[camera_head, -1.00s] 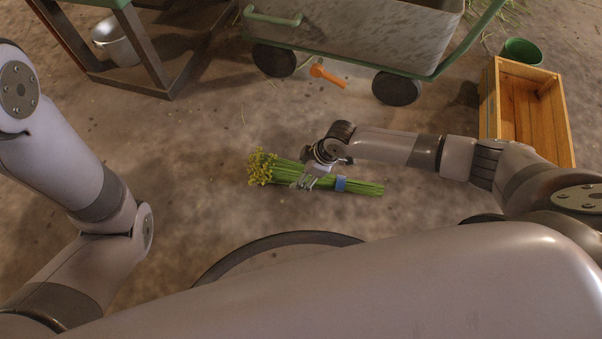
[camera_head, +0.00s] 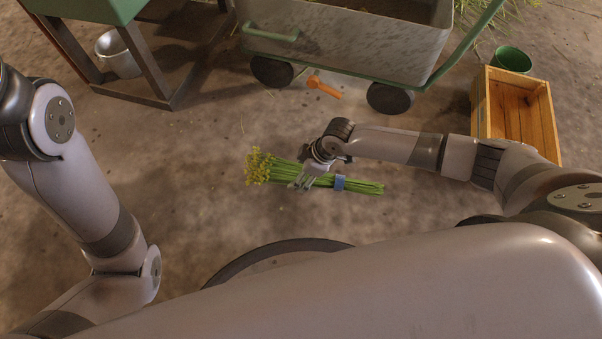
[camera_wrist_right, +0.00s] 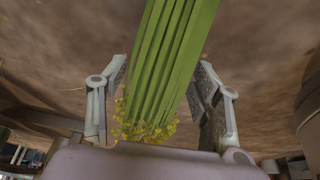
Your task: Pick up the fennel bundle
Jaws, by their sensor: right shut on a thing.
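The fennel bundle (camera_head: 355,186) is a sheaf of green stalks with yellow flower heads at its left end and a blue band round the stalks. My right gripper (camera_head: 303,182) is shut on the stalks, between the flowers and the band. In the right wrist view the stalks (camera_wrist_right: 172,60) pass between the two fingers of the right gripper (camera_wrist_right: 160,95). I cannot tell from the head view whether the bundle is clear of the floor. My left arm shows at the left, but its gripper is out of view.
A grey cart (camera_head: 350,40) with a green frame stands at the back. An orange tool (camera_head: 323,87) lies near its wheels. A wooden crate (camera_head: 548,122) and a green pot (camera_head: 513,58) stand at the right. A metal bucket (camera_head: 118,55) is under the table at the upper left.

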